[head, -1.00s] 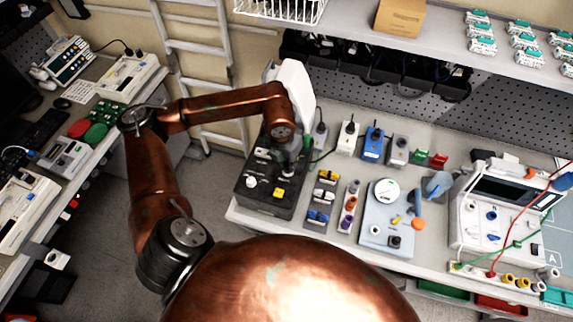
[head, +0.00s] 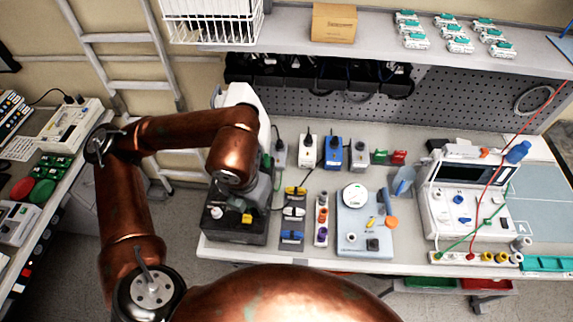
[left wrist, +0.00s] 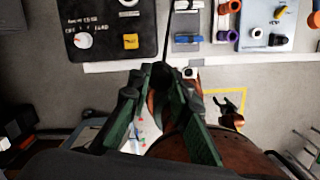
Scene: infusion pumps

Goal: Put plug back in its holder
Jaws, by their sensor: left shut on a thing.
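My left gripper (head: 264,190) reaches down over the right rear part of the black board (head: 232,232) at the bench's left end. In the left wrist view its green-padded fingers (left wrist: 165,95) are shut on a small dark plug (left wrist: 161,73), mostly hidden between them. A thin black cord (left wrist: 170,35) runs up the picture from there. The black board shows a white round piece (left wrist: 85,40) and a yellow piece (left wrist: 130,41). I cannot tell which spot is the plug's holder. My right gripper is not in view.
Right of the board stand a row of blue and yellow connectors (head: 293,212), a strip of coloured sockets (head: 321,220) and a pale blue plate (head: 350,242). Upright white (head: 308,150) and blue (head: 333,152) units stand behind. A white device (head: 470,200) stands farther right.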

